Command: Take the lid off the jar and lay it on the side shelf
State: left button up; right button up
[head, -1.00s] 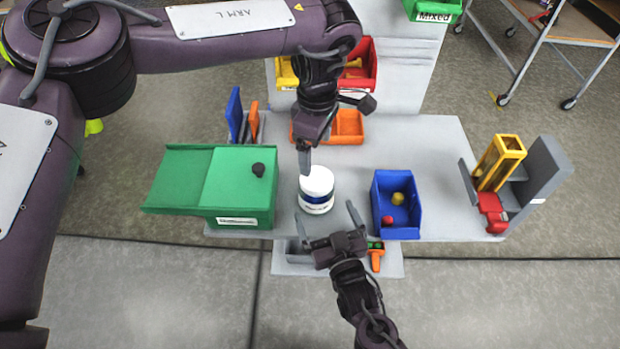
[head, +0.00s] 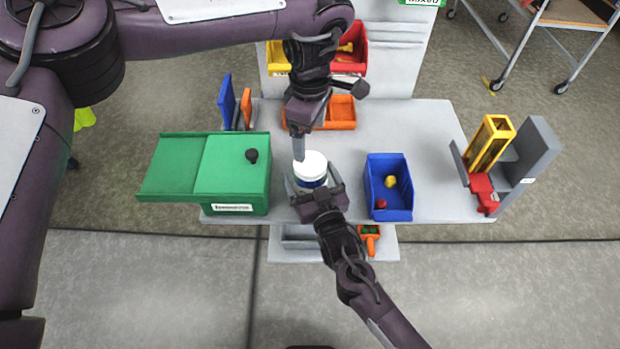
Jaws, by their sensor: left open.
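The white jar (head: 312,182) with a blue band stands on the grey table, with its white lid (head: 312,163) on top. My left gripper (head: 299,153) hangs down from above at the lid's left back edge. It is open, though only one finger shows clearly, and I cannot tell whether it touches the lid. My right gripper (head: 313,178) comes from the front, with a finger on each side of the jar's body. I cannot tell whether those fingers press on it. A lower grey shelf (head: 300,256) juts out at the table's front, partly hidden by my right arm.
A green box (head: 235,178) with a black-knobbed sliding top stands left of the jar. A blue bin (head: 390,213) with small red and yellow items stands right. An orange tray (head: 340,112) lies behind. A grey stand with a yellow frame (head: 490,143) is far right.

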aim_at(310, 163)
jog(key=c, duration=1.4)
pick_arm(q)
jog(key=shift+m, duration=0.4)
pick_arm(e)
jog(key=shift+c, duration=1.4)
pick_arm(q)
jog(key=m, duration=0.3)
jog(key=shift+d, duration=0.1)
pick_arm(e)
jog(key=shift+c, duration=0.2)
pick_arm(q)
jog(key=shift+f+m, duration=0.2)
jog(key=shift+m, duration=0.2)
notch_tip(310, 163, down, 8)
jog(key=shift+r, duration=0.2)
